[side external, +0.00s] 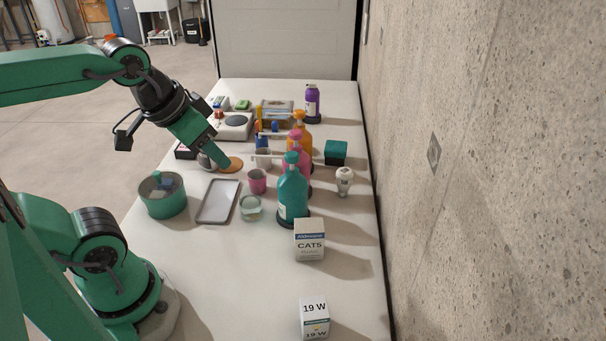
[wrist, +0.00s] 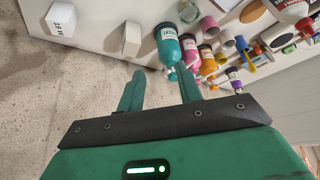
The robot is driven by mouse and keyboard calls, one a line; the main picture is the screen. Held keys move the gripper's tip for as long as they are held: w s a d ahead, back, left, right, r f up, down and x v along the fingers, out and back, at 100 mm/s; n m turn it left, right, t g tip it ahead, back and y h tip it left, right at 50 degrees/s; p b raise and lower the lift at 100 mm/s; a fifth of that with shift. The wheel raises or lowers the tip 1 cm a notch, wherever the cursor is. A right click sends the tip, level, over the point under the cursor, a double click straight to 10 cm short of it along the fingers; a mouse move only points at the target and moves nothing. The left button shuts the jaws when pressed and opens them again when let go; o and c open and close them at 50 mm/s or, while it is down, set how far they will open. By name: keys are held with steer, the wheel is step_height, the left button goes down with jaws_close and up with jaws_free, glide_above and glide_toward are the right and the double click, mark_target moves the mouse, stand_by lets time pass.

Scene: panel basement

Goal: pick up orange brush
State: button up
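No clear brush shape shows; a thin orange-yellow upright piece (side external: 258,124) stands near a blue item (side external: 262,141) at the back middle of the table in the side view, and I cannot tell if it is the brush. A similar yellow-orange piece (wrist: 252,58) shows at the right in the wrist view. My gripper (wrist: 160,84) is open, with its two fingers apart and nothing between them. In the side view my gripper (side external: 212,158) points down at the table's left side, near a flat orange disc (side external: 233,166); its fingertips are hard to make out.
Teal (side external: 293,194), pink and orange pump bottles (side external: 301,138) crowd the middle. White boxes (side external: 309,246) lie toward the front. A concrete wall (side external: 480,170) borders the right.

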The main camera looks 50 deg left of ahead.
steer(key=w+a+r+n+y, duration=0.1)
steer(key=w+a+r+n, duration=0.15)
steer(key=w+r, duration=0.4)
steer(key=w+a+r+n, duration=0.1)
steer(key=w+a+r, duration=0.35)
steer(key=w, duration=0.25)
steer(key=n+g+y, duration=0.2)
steer(key=n, duration=0.5)
glide_above(257, 121)
steer(key=s+d, duration=0.1)
steer(key=s, duration=0.1)
step_height(257, 121, down, 7)
steer(key=shift+w+f, duration=0.15)
steer(key=shift+f, duration=5.55)
steer(key=shift+w+f, duration=0.1)
steer(key=shift+f, duration=5.55)
steer(key=shift+f, duration=0.1)
steer(key=shift+x, duration=2.5)
